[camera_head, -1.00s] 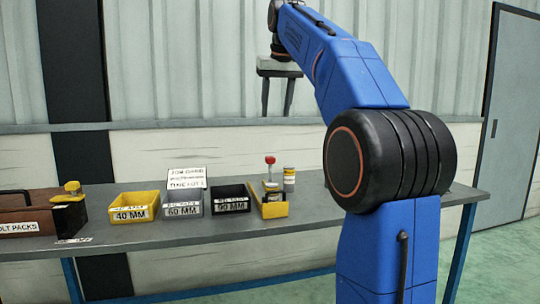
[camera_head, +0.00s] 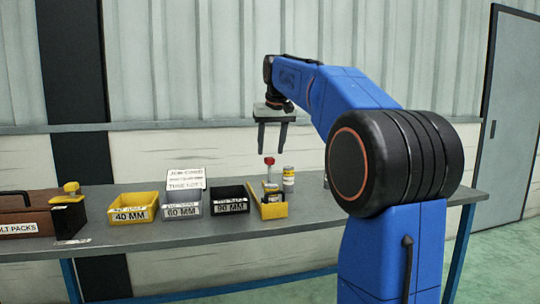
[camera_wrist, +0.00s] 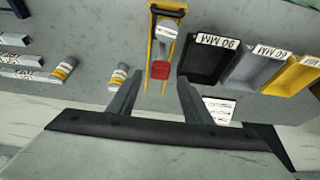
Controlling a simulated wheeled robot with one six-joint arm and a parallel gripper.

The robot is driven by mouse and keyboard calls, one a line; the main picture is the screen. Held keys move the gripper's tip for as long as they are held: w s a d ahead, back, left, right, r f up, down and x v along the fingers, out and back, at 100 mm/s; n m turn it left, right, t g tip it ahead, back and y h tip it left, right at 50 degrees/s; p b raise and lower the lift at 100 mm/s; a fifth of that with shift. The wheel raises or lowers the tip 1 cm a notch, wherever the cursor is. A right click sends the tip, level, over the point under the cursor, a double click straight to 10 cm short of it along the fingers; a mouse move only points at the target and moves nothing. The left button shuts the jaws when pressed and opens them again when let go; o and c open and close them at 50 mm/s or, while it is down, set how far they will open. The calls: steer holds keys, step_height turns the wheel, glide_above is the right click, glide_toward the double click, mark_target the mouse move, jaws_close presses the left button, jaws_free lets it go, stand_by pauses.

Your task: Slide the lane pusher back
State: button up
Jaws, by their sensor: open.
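A red knob (camera_head: 269,160) tops a short post in a narrow yellow lane tray (camera_head: 273,211) on the bench; I take it to be the lane pusher's handle. My gripper (camera_head: 272,143) is open and empty, fingers down, just above the knob. In the wrist view the red knob (camera_wrist: 160,71) shows between the fingertips of my gripper (camera_wrist: 159,82), with no contact visible. A grey-white block (camera_wrist: 166,32) lies in the yellow lane (camera_wrist: 152,42) beside the knob. The knob's exact height below the fingertips cannot be told.
A black 90 MM bin (camera_head: 231,207) stands close beside the lane, then a grey 60 MM bin (camera_head: 182,211) and a yellow 40 MM bin (camera_head: 131,215). A small yellow-and-white cylinder (camera_head: 289,182) stands right of the lane. A card (camera_head: 187,178) stands behind the bins.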

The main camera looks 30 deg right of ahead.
mark_target(270, 158)
steer(key=shift+x, duration=1.65)
steer(key=shift+c, duration=0.6)
